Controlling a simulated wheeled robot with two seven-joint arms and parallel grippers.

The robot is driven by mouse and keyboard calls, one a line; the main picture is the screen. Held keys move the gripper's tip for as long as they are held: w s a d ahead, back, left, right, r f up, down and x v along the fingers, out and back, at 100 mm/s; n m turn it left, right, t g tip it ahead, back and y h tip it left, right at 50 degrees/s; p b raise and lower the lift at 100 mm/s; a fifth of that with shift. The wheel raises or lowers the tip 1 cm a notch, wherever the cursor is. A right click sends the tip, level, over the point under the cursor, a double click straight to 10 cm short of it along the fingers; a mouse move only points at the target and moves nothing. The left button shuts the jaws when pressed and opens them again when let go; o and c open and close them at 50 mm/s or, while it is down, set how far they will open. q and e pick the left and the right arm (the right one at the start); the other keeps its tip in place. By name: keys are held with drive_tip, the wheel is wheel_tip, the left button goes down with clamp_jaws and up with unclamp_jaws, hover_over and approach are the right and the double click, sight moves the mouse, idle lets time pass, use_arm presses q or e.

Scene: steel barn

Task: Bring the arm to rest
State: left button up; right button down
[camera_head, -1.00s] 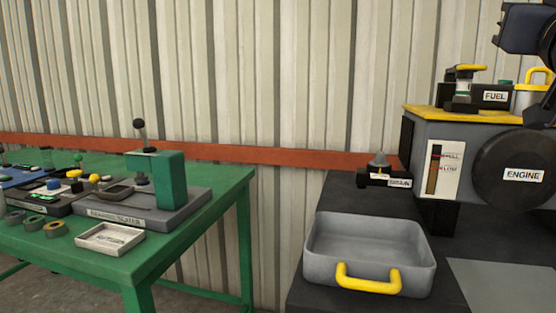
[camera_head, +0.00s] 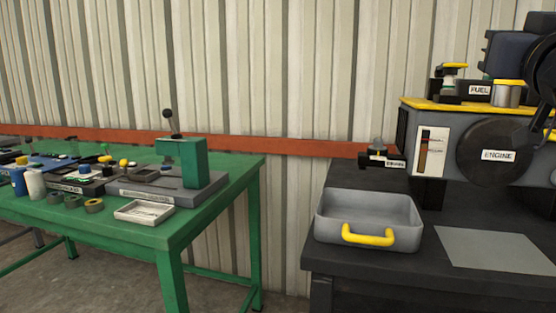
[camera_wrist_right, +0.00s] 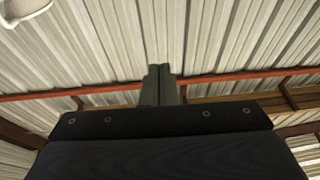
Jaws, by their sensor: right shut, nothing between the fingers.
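My right gripper (camera_wrist_right: 160,85) shows in the right wrist view as two dark fingers pressed together, with nothing between them. It points toward the corrugated wall and a red beam, clear of any object. In the head view, dark parts of my right arm show at the upper right edge, in front of the engine unit (camera_head: 428,116); its fingers cannot be made out there. My left gripper is in neither view.
A grey tray (camera_head: 338,204) with a yellow handle stands on the dark bench (camera_head: 400,275), beside a flat grey plate (camera_head: 495,248). A green table (camera_head: 215,216) with a green press (camera_head: 190,160) and several small items stands left. A floor gap separates them.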

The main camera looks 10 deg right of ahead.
drive_tip(key=w+a+f+n+g+y, duration=0.1)
drive_tip(key=a+f+g+y, duration=0.25)
drive_tip(key=f, duration=1.15)
drive_tip(key=w+a+f+n+g+y, duration=0.1)
drive_tip(key=a+f+n+g+y, duration=0.2)
drive_tip(key=f, duration=1.1)
drive_tip(key=s+a+f+g+y, duration=0.2)
drive_tip(key=s+a+f, duration=0.3)
drive_tip(key=f, duration=0.4)
drive_tip(key=s+a+f+g+y, duration=0.2)
drive_tip(key=s+a+f+g, duration=0.15)
drive_tip(key=f, duration=0.55)
drive_tip(key=s+a+f+g+y, duration=0.1)
drive_tip(key=s+a+f+y, duration=0.3)
drive_tip(key=f, duration=0.5)
wheel_tip(320, 180, down, 9)
drive_tip(key=s+a+h+b, duration=0.1)
drive_tip(key=b, duration=0.8)
wheel_tip(320, 180, up, 38)
drive_tip(key=p, duration=3.8)
drive_tip(key=shift+a+r+m+g, duration=0.2)
drive_tip(key=shift+m+g, duration=0.1)
drive_tip(key=shift+m, duration=0.1)
